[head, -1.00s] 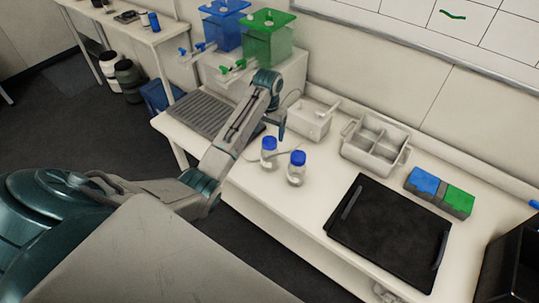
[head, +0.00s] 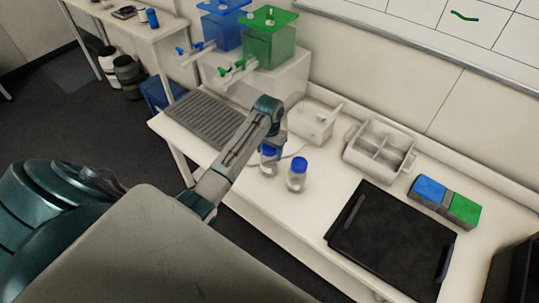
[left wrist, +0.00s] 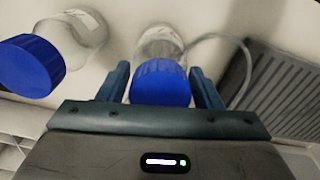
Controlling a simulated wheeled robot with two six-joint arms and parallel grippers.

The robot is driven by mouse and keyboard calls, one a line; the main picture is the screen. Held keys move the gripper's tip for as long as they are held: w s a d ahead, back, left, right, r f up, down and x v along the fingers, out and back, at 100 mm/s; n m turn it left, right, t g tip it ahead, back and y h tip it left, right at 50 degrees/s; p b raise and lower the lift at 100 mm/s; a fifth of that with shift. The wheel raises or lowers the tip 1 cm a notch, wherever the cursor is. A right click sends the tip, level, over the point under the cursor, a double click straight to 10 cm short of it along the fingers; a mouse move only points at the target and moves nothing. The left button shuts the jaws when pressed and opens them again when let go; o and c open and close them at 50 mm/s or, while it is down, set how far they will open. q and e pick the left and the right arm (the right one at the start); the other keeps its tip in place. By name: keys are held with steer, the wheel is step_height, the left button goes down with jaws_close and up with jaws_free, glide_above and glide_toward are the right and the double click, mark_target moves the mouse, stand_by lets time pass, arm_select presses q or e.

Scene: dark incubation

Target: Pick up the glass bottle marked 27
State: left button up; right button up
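Two clear glass bottles with blue caps stand close together on the white bench. In the head view the left bottle (head: 268,165) is partly hidden behind my left gripper (head: 275,142), and the right bottle (head: 297,176) stands in full view. In the left wrist view my left gripper (left wrist: 160,85) is open, with its fingers on either side of one blue-capped bottle (left wrist: 161,50). The other bottle (left wrist: 85,35) is to the left, outside the fingers. I cannot read a number on either bottle. My right gripper is not in view.
A black tray (head: 345,228) lies to the right, with a blue and green block (head: 446,200) beyond it. A white divided caddy (head: 379,149) and a small white box (head: 312,122) stand behind the bottles. A grey ribbed mat (head: 203,118) and blue and green tanks (head: 270,42) are left.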

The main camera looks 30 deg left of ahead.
arm_select(q)
steer(key=shift+s+d+r, duration=0.1)
steer(key=c, duration=1.1)
